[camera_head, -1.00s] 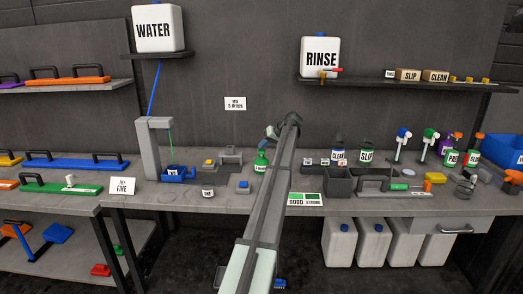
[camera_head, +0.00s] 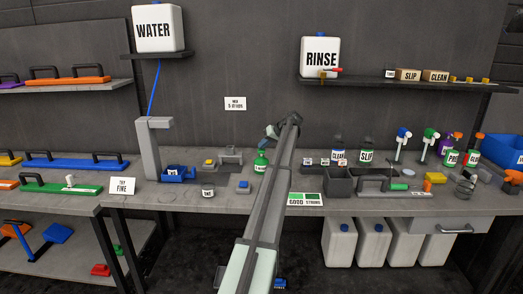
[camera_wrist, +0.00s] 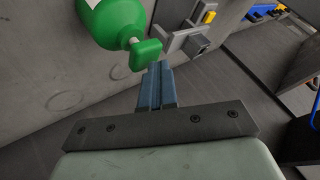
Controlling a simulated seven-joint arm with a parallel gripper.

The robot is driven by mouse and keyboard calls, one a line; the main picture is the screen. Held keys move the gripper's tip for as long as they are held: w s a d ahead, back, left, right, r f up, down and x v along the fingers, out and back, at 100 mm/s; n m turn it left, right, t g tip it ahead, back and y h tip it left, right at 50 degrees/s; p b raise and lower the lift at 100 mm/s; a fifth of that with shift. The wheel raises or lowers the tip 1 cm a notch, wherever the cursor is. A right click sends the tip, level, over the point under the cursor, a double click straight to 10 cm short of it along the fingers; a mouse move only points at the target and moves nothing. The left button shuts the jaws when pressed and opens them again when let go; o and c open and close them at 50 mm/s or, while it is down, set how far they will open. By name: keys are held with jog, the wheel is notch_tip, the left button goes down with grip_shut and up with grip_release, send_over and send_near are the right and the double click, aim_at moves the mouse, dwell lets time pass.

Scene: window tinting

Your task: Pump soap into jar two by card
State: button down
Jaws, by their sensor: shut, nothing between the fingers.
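The green soap bottle (camera_head: 261,163) with a pump top stands on the bench left of my arm. In the wrist view the bottle (camera_wrist: 113,18) fills the top left, and its green pump head (camera_wrist: 145,53) is just beyond my fingertips. My gripper (camera_wrist: 154,68) is shut and empty, close to the pump head; I cannot tell if they touch. In the head view my gripper (camera_head: 271,132) is above and behind the bottle. A wall card (camera_head: 235,104) has small text, hard to read. Jars labelled CLEAN (camera_head: 338,158) and SLIP (camera_head: 366,157) stand right of my arm. I cannot tell which is jar two.
A grey tower (camera_head: 147,150) and a blue tray (camera_head: 178,174) stand left of the bottle. A small labelled jar (camera_head: 208,191) is near the front. A GOOD/STRONG colour card (camera_head: 306,199) lies at the front edge. A dark bin (camera_head: 338,182) and spray bottles crowd the right.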

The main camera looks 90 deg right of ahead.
aim_at(263, 150)
jog(key=shift+r, duration=0.9)
jog(key=shift+r, duration=0.1)
jog(key=shift+r, duration=2.4)
